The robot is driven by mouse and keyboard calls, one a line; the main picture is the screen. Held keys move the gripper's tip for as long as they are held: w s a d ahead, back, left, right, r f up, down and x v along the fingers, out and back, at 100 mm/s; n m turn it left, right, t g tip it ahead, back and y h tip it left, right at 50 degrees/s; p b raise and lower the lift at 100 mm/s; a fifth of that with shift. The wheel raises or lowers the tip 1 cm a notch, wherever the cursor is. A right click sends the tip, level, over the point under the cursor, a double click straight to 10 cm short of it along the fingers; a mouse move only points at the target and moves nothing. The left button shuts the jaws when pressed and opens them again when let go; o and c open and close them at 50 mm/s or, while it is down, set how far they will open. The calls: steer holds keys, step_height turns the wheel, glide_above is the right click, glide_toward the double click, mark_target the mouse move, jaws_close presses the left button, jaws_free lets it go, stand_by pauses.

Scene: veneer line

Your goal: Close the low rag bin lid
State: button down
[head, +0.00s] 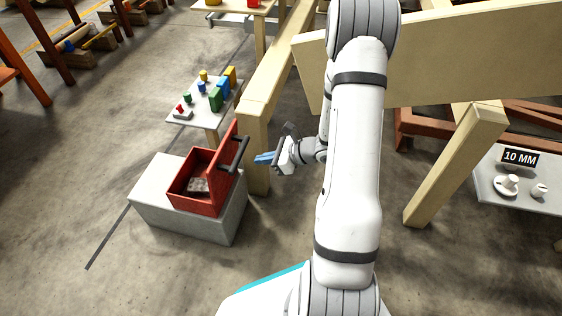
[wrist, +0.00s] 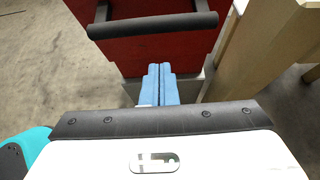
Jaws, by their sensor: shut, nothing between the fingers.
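The red rag bin (head: 190,192) sits on a low grey block (head: 165,212), with a dark grey rag (head: 198,186) inside it. Its red lid (head: 222,165) stands raised on the right side, with a black bar handle (head: 238,155) on its outer face. My gripper (head: 258,159) is just right of the lid, its blue fingers together and empty, pointing toward the lid's outer face. In the wrist view the lid (wrist: 150,45) and its handle (wrist: 152,26) lie ahead of the closed blue fingertips (wrist: 159,68). Whether the fingers touch the lid cannot be told.
A wooden beam and post (head: 257,130) stand close behind my gripper. A small table (head: 190,112) with several coloured blocks is behind the bin. A panel marked 10 MM (head: 520,180) is at the right. Open floor lies in front of and left of the bin.

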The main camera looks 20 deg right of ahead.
mark_target(233, 164)
steer(key=shift+w+a+r+b, duration=0.2)
steer(key=shift+w+a+r, duration=0.1)
steer(key=shift+w+a, duration=0.25)
steer(key=shift+w+a+r+b, duration=0.15)
steer(key=shift+w+a+r, duration=0.15)
steer(key=shift+a, duration=0.35)
